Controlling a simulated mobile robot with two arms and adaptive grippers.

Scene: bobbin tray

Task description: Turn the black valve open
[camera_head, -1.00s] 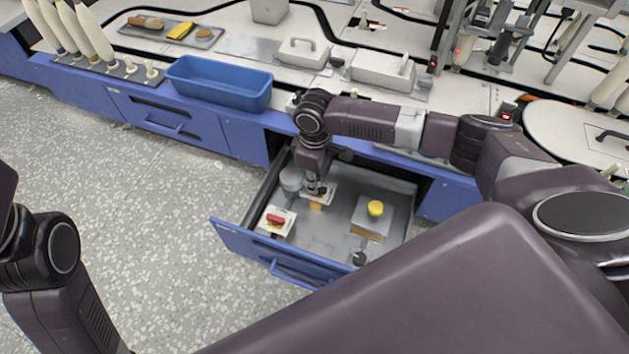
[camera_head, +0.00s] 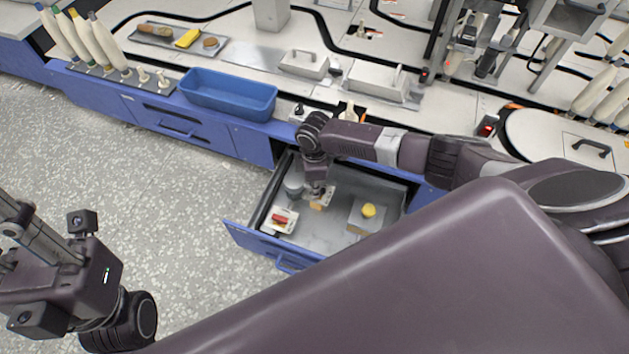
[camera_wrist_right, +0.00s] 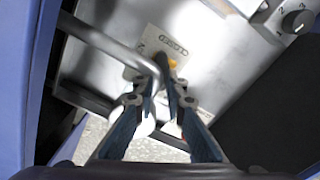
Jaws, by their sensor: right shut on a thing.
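My right gripper (camera_head: 318,188) reaches down into the open drawer, over a small pale plate (camera_head: 321,201). In the right wrist view its fingertips (camera_wrist_right: 165,84) are closed together over a pale labelled plate (camera_wrist_right: 166,38). A small dark part (camera_wrist_right: 172,74) shows between the tips, with a yellow-orange spot just beyond. This looks like the black valve's handle, mostly hidden by the fingers; its angle cannot be read. My left gripper (camera_head: 62,275) is at the lower left of the head view, away from the drawer; its jaws do not show clearly.
The drawer (camera_head: 262,243) also holds a red-handled device (camera_head: 281,219), a yellow button (camera_head: 369,210) and a grey round vessel (camera_head: 294,187). A blue bin (camera_head: 228,94) stands on the bench. A numbered dial (camera_wrist_right: 297,20) shows in the wrist view. The floor at left is clear.

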